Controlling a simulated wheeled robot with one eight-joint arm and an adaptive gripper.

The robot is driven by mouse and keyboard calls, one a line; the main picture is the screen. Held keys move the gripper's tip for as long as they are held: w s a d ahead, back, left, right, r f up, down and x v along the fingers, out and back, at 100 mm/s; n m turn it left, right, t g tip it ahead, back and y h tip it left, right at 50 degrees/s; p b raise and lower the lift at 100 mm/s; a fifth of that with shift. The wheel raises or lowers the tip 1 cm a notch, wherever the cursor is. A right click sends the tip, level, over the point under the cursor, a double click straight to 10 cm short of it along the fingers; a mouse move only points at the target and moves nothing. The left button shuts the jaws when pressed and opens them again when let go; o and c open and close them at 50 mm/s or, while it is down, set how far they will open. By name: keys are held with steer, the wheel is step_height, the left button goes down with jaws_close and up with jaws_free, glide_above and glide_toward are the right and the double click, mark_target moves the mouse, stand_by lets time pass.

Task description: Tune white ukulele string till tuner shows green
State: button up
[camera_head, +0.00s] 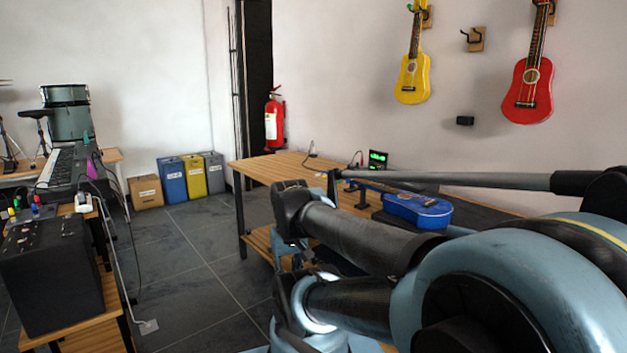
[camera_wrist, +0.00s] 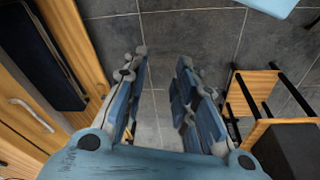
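No white ukulele shows in either view. A blue ukulele (camera_head: 417,208) lies on the wooden table (camera_head: 262,172) in the head view, partly hidden behind my arm. A small device with a lit green display (camera_head: 378,157), seemingly the tuner, stands at the table's back, behind the ukulele's neck. Its reading is too small to make out. My gripper (camera_wrist: 162,60) is open and empty in the wrist view, with its two fingers apart over the grey tiled floor. It touches nothing.
A yellow ukulele (camera_head: 412,79) and a red ukulele (camera_head: 529,89) hang on the wall, with an empty hanger (camera_head: 475,39) between them. A keyboard (camera_head: 64,166) and a black amplifier (camera_head: 55,267) stand at left. Tiled floor (camera_head: 195,245) is clear between the tables.

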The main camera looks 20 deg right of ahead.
steer(key=w+d+r+n+h, duration=0.3)
steer(key=w+d+n, duration=0.1)
steer(key=w, duration=0.4)
steer(key=w+d+r+n+t+h, duration=0.1)
steer(key=w+d+r+n+h, duration=0.25)
steer(key=w, duration=0.55)
steer(key=w+d+r+n+h, duration=0.3)
steer(key=w+d+r+n, duration=0.15)
steer(key=w, duration=0.35)
steer(key=w+a+f+n+t+h, duration=0.15)
steer(key=w+n+h, duration=0.3)
steer(key=w, duration=0.65)
steer(key=w+n+t+h, duration=0.25)
steer(key=w+n, duration=0.25)
steer(key=w, duration=0.5)
steer(key=shift+g+h, duration=0.25)
steer(key=shift+g, duration=0.25)
steer(key=x, duration=1.7)
steer(key=shift+w+f, duration=0.15)
jaws_close()
